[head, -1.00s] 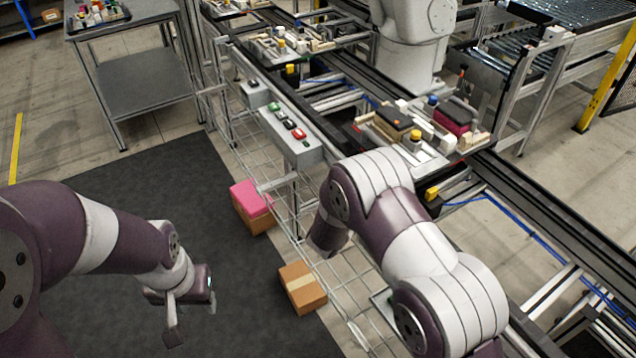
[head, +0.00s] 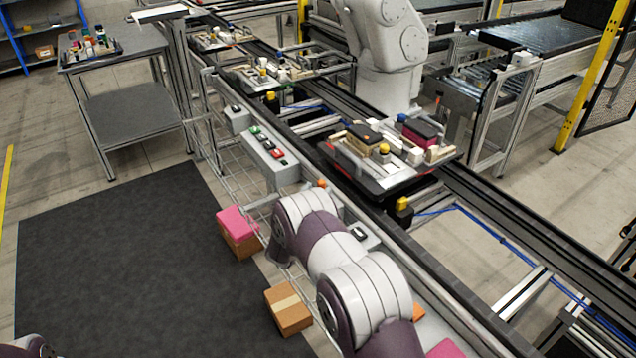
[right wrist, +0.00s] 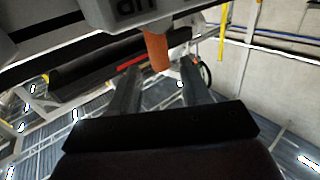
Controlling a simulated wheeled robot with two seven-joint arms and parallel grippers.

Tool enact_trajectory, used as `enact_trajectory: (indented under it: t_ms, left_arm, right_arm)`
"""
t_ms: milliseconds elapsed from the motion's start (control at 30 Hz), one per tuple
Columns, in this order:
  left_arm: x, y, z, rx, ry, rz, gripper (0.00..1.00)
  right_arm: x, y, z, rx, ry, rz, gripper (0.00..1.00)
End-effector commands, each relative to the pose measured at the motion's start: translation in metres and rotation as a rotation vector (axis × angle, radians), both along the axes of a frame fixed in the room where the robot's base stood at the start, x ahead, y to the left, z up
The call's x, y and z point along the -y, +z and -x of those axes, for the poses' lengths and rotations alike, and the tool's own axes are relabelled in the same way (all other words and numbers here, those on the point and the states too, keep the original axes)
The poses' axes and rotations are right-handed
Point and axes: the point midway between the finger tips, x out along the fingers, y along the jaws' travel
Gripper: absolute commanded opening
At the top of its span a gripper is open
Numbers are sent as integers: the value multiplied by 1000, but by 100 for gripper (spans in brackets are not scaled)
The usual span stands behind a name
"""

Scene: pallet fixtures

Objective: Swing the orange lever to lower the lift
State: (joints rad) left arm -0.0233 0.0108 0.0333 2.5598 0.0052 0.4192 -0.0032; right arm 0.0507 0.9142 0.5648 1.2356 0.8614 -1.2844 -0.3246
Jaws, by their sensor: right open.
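The orange lever (right wrist: 157,50) hangs from a pale housing with dark lettering (right wrist: 130,12) in the right wrist view. My right gripper (right wrist: 160,78) is open, its two fingers pointing toward the lever. The lever's lower end appears between the fingertips; I cannot tell whether they touch it. In the head view my right arm hides this gripper. A small orange knob (head: 322,183) shows just beyond that arm; I cannot tell if it is the lever. A pallet with a fixture (head: 368,180) sits over the conveyor, seemingly on the lift. My left gripper is out of view.
A grey button box (head: 265,155) is mounted along the conveyor's near side. A pink-topped carton (head: 238,232) and a brown carton (head: 288,308) stand by the wire fence. A grey table (head: 115,50) is at the back left. The dark mat (head: 120,260) is clear.

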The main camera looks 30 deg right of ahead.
Motion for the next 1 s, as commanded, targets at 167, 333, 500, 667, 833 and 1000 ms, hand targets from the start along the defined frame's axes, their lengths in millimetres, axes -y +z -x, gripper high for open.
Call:
enact_trajectory:
  t_ms: [167,333,500,667,833,1000]
  left_arm:
    - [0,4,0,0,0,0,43]
    - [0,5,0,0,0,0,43]
    - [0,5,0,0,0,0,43]
    - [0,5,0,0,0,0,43]
    - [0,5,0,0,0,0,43]
    - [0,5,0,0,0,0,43]
  right_arm:
    - [25,0,-21,1,-1,-1,47]
    - [33,0,-29,-1,2,-1,47]
    - [33,0,-29,-1,2,0,47]
    - [33,0,-29,-1,2,-1,12]
    - [33,0,-29,-2,2,-1,0]
    - [33,0,-30,-29,2,0,0]
